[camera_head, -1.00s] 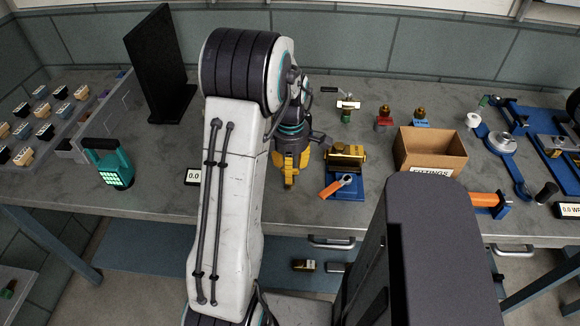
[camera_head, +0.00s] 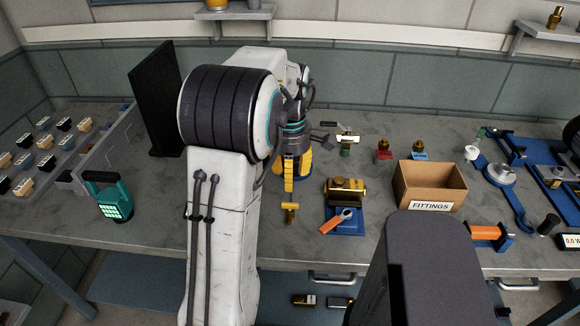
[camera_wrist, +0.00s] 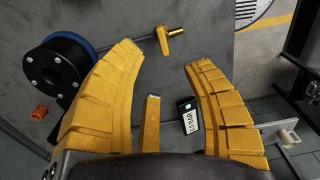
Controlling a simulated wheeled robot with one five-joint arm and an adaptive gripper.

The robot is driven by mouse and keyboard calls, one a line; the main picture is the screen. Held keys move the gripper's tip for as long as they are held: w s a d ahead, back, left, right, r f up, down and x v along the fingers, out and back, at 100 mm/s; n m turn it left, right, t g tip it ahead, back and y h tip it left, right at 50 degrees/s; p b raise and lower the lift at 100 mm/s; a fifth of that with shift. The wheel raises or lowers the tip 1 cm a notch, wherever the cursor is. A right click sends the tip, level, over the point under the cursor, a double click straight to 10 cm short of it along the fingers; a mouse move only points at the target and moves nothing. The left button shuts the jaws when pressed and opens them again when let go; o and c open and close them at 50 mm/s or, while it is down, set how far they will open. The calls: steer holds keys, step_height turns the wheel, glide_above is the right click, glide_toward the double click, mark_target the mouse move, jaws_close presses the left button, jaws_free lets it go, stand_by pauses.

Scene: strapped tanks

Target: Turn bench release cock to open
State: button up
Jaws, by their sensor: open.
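The brass cock (camera_head: 289,214) with its small lever stands at the front part of the grey bench, just below my gripper (camera_head: 289,188) in the head view. A small black readout (camera_wrist: 188,115) lies near the right finger. My arm hides part of the bench.
A black flange on a blue ring (camera_wrist: 55,75) is left of my gripper in the wrist view.

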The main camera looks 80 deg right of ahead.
steer(key=shift+r, duration=1.15)
